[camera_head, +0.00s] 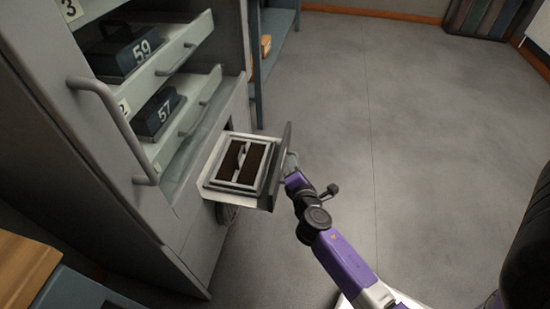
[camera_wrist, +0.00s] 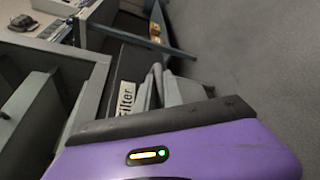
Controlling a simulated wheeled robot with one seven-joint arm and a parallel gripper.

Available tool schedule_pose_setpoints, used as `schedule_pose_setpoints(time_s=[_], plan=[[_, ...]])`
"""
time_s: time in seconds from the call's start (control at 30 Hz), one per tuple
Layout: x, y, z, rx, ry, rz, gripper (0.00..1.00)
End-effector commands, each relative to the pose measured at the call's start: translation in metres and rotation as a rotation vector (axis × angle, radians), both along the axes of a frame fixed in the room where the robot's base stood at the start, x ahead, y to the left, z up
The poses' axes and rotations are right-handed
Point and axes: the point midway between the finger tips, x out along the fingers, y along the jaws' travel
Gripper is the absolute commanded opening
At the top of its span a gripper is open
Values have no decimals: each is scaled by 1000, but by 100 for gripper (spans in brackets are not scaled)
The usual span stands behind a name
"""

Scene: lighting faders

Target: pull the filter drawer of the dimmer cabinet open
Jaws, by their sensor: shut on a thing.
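The filter drawer (camera_head: 240,172) sticks out from the lower front of the grey dimmer cabinet (camera_head: 205,245), with a framed dark filter (camera_head: 243,162) lying in it. The drawer's front panel stands upright at its outer end. My gripper (camera_head: 292,172) is at that panel's outer side, shut on the drawer's handle. In the wrist view the panel carries a white label reading "Filter" (camera_wrist: 124,101), and the grey handle (camera_wrist: 155,82) shows beside it.
Shelves above the drawer hold dark boxes marked 59 (camera_head: 125,52) and 57 (camera_head: 158,112). A tall door handle (camera_head: 112,125) stands out at the cabinet's left. A blue shelf unit (camera_head: 275,45) stands behind. The floor to the right is clear.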

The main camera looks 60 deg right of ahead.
Motion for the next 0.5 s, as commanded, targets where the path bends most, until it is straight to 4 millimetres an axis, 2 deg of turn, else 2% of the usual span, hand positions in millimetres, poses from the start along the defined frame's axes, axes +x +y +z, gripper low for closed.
schedule_pose_setpoints(time_s=[0.2, 0.5], plan=[[-24, -6, -1, 2, 3, 5, 0], [-33, -10, -2, 3, 1, 6, 0]])
